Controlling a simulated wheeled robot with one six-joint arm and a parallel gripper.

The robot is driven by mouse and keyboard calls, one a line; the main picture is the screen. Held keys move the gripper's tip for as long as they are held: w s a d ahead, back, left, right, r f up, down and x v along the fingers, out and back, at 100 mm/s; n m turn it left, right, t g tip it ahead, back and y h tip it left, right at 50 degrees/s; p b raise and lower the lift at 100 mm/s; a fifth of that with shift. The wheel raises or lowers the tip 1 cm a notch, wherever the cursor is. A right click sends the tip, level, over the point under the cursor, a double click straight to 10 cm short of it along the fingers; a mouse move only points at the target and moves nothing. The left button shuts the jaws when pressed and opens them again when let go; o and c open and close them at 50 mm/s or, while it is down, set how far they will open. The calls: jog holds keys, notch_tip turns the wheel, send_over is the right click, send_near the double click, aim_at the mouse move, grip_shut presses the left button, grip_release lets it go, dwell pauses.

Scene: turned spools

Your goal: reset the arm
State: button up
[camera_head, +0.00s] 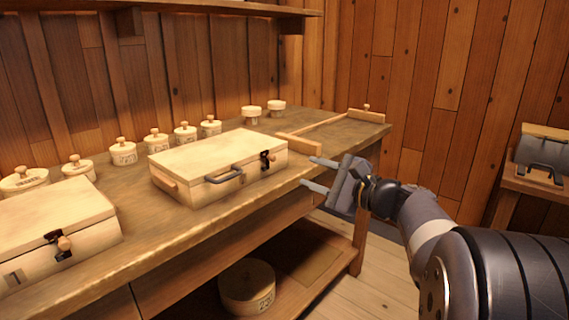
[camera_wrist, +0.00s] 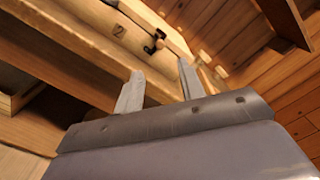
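My gripper (camera_head: 318,174) is at the front edge of the workbench (camera_head: 150,240), to the right of the closed wooden case with a grey handle (camera_head: 215,160). Its two fingers point left toward the bench and stand apart with nothing between them. In the wrist view my gripper (camera_wrist: 158,88) also shows its fingers spread and empty. Beyond them in that view are the bench edge and the front of a case (camera_wrist: 130,38) with a dark latch. My arm reaches in from the lower right of the head view.
A second closed case (camera_head: 50,225) stands at the left. Several lidded round jars (camera_head: 156,140) line the back of the bench. A round box (camera_head: 246,286) sits on the lower shelf. A side table (camera_head: 540,185) bears a dark case at the right. Floor shows between.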

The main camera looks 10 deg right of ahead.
aim_at(274, 159)
jog(key=b+x, duration=0.1)
jog(key=x, duration=0.9)
jog(key=shift+b, duration=0.3)
jog(key=shift+w+a, duration=0.2)
jog(key=shift+d, duration=0.1)
jog(key=shift+s, duration=0.1)
